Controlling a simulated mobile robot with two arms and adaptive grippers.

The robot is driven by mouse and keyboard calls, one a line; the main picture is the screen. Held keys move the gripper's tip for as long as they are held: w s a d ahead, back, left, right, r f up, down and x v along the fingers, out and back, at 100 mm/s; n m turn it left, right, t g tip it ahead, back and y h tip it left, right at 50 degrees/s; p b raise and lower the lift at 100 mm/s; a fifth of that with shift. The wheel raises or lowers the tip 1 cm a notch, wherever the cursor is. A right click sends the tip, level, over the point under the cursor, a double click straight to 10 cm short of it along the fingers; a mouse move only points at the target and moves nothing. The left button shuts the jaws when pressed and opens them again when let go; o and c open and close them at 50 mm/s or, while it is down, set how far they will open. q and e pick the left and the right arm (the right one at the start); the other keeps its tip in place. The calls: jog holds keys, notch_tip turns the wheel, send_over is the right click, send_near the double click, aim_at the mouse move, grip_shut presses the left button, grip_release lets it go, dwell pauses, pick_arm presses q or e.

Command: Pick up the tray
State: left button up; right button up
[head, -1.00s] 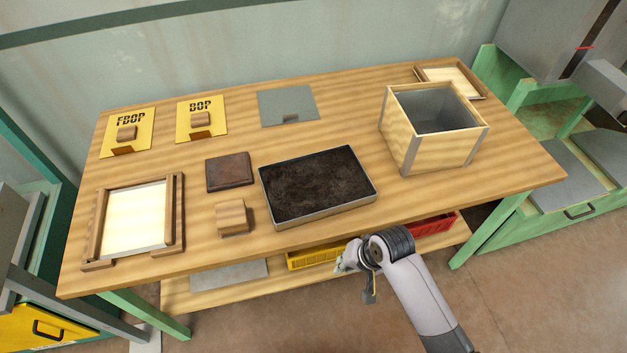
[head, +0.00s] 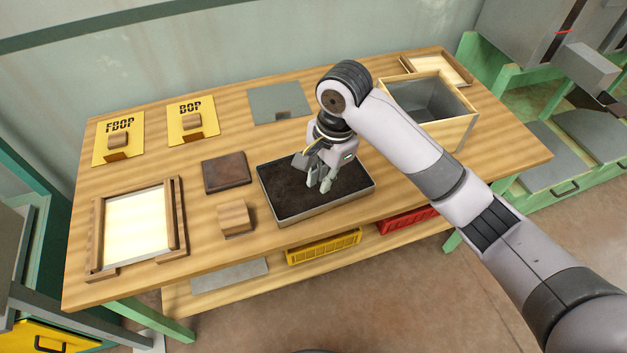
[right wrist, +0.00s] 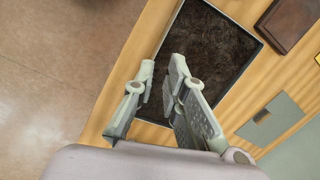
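The tray (head: 285,220) is a dark rectangular pan with a thin pale rim, filled with dark brown soil. It lies flat at the front middle of the wooden table, and the right wrist view also shows it (right wrist: 208,45). My right gripper (head: 319,184) points down over the tray's right half and hides part of the soil. In the right wrist view its fingers (right wrist: 163,68) are apart with nothing between them. One finger appears over the soil and the other near the tray's long edge. I cannot tell whether they touch it. My left gripper is out of view.
A brown block (head: 227,172) and a light wooden block (head: 236,218) stand left of the tray. A wooden box (head: 440,133) is at the right, partly behind my arm. A framed panel (head: 138,222) lies at the left. Yellow (head: 323,248) and red (head: 405,220) crates sit below.

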notch_tip(320, 180, up, 4)
jog(key=w+d+m+h, duration=0.1)
jog(key=w+d+m, duration=0.1)
jog(key=m, duration=0.1)
notch_tip(320, 180, down, 11)
jog(key=shift+r, duration=0.1)
jog(key=shift+f, duration=3.1)
jog(key=shift+c, duration=0.3)
grip_shut()
jog(key=shift+r, duration=0.1)
jog(key=shift+r, duration=0.15)
